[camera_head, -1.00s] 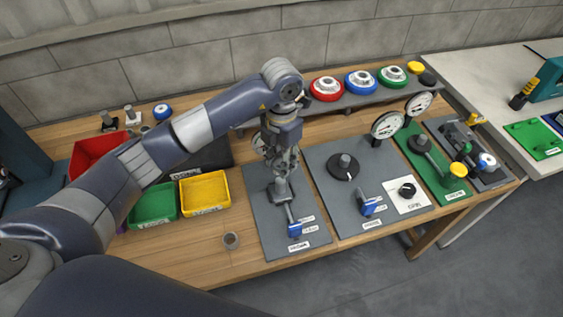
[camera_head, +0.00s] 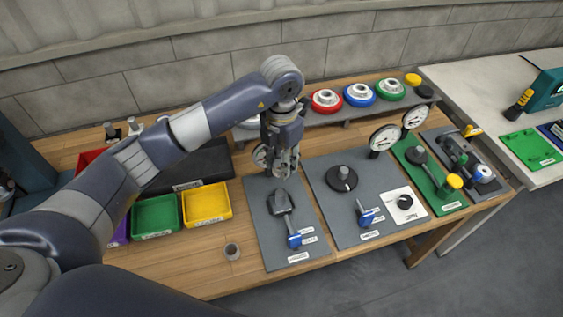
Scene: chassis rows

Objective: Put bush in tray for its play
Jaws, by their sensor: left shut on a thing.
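My left gripper (camera_head: 280,172) points down above the dark fixture (camera_head: 281,202) on the left grey plate (camera_head: 266,235). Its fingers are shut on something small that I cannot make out. A small grey ring-shaped piece (camera_head: 232,251), possibly a bush, stands on the wood left of that plate. A green tray (camera_head: 155,215) and a yellow tray (camera_head: 206,204) sit side by side left of the plate. A purple tray (camera_head: 121,233) and a red tray (camera_head: 90,157) are largely hidden by my left arm. A dark labelled tray (camera_head: 197,166) lies behind them. My right gripper is out of view.
A dial gauge (camera_head: 261,156) stands close behind my left gripper. More gauges (camera_head: 384,138) stand to the right, near a second grey plate (camera_head: 340,222) and a green plate (camera_head: 443,189). A rear shelf holds red, blue and green ringed parts (camera_head: 327,101). Bare wood lies at the front left.

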